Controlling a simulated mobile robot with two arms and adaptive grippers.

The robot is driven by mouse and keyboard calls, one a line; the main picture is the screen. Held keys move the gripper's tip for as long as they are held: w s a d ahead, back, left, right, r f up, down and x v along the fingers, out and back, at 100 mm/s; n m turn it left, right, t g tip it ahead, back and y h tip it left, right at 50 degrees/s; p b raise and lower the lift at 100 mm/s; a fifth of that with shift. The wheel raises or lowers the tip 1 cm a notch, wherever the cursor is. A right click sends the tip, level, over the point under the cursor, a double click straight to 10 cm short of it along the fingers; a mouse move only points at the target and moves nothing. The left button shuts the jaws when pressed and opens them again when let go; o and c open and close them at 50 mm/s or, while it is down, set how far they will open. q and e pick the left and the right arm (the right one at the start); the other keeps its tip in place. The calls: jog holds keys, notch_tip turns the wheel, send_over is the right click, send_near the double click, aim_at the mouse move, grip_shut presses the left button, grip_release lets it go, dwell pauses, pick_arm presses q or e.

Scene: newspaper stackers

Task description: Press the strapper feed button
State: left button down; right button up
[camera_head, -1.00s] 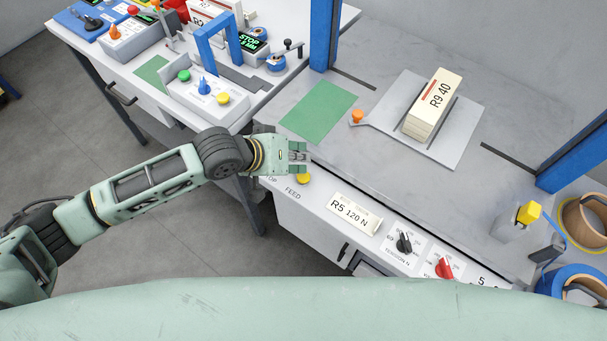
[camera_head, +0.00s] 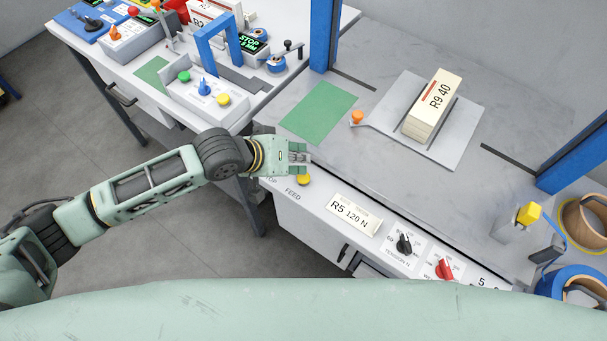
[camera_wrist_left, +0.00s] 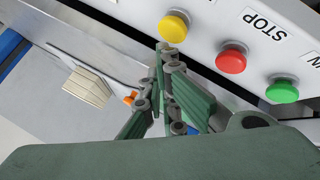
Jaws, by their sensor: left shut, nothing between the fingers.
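The yellow feed button (camera_head: 304,179) sits on the front panel of the strapper, with the label FEED below it. My left gripper (camera_head: 299,158) is shut and empty. In the head view its fingertips are just beyond the button. In the left wrist view the yellow button (camera_wrist_left: 174,27) is close to the tips of the shut left gripper (camera_wrist_left: 165,52); I cannot tell whether they touch. A red button (camera_wrist_left: 232,58) beside the label STOP and a green button (camera_wrist_left: 282,91) are in the same row. The right gripper is not in view.
The strapper table carries a bundle (camera_head: 430,105) on a grey plate, a green mat (camera_head: 318,112) and an orange knob (camera_head: 357,117). A black tension dial (camera_head: 404,244) and a red dial (camera_head: 444,269) are along the front panel. Another bench (camera_head: 262,98) with controls stands at left.

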pick_arm(q)
jog(key=shift+f, duration=0.1)
jog(key=shift+f, duration=0.35)
jog(key=shift+f, duration=0.55)
dwell(0.8)
jog(key=shift+r, duration=0.1)
jog(key=shift+r+p, duration=0.85)
jog(key=shift+p, duration=0.4)
notch_tip(320, 180, up, 5)
jog(key=p, duration=0.5)
